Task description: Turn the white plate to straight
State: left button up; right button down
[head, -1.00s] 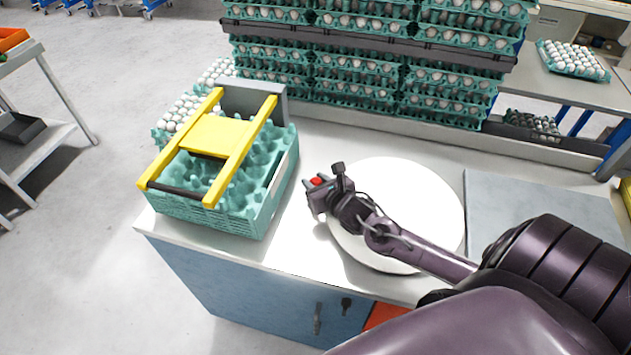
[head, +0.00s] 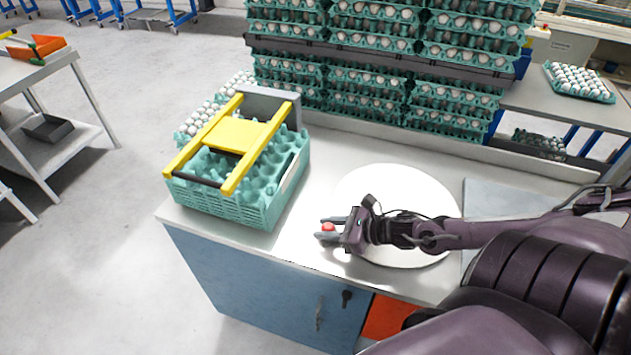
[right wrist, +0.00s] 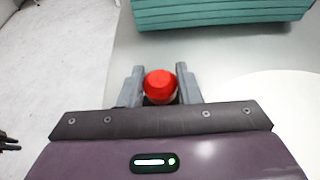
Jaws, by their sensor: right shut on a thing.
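The white plate (head: 410,185) is a round, flat disc on the table, partly hidden in the head view by my right arm. It also shows at the right edge of the right wrist view (right wrist: 275,105). My right gripper (head: 328,229) is at the plate's near-left edge, pointing left. Its two fingers are shut on a small red knob-like object (right wrist: 160,86), which shows red between the fingertips in the head view too. I cannot tell whether this object joins the plate. My left gripper is outside the head view; a dark pronged shape at the wrist view's left edge is unclear.
A teal crate (head: 245,211) with a yellow-handled frame (head: 236,134) stands left of the plate. Stacked egg trays (head: 380,75) line the back. A grey panel (head: 490,195) lies right of the plate. Bare tabletop lies between crate and plate.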

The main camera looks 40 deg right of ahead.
jog(key=s+n+g+y, duration=0.1)
jog(key=s, duration=0.1)
jog(key=s+n+g+y, duration=0.1)
jog(key=s, duration=0.1)
jog(key=s+n+g+y, duration=0.1)
jog(key=s, duration=0.1)
jog(key=shift+s+a+n, duration=0.1)
jog(key=shift+s+n, duration=0.25)
jog(key=shift+n, duration=0.05)
jog(key=s+n+g+y+b, duration=0.1)
jog(key=s, duration=0.1)
jog(key=s+d+n+g, duration=0.1)
jog(key=s+n+g, duration=0.1)
jog(key=s, duration=0.1)
jog(key=s+d+n+g+y+b, duration=0.1)
jog(key=s, duration=0.1)
jog(key=shift+s+y+b, duration=0.15)
jog(key=shift+y+b, duration=0.15)
jog(key=shift+b, duration=0.05)
jog(key=shift+s+d+n+g+y+b, duration=0.3)
jog(key=shift+s+d+n+g+b, duration=0.25)
jog(key=shift+s+n+g, duration=0.35)
jog(key=c, duration=1.5)
grip_release()
jog(key=o, duration=0.4)
jog(key=shift+s+d, duration=0.1)
jog(key=shift+s, duration=0.15)
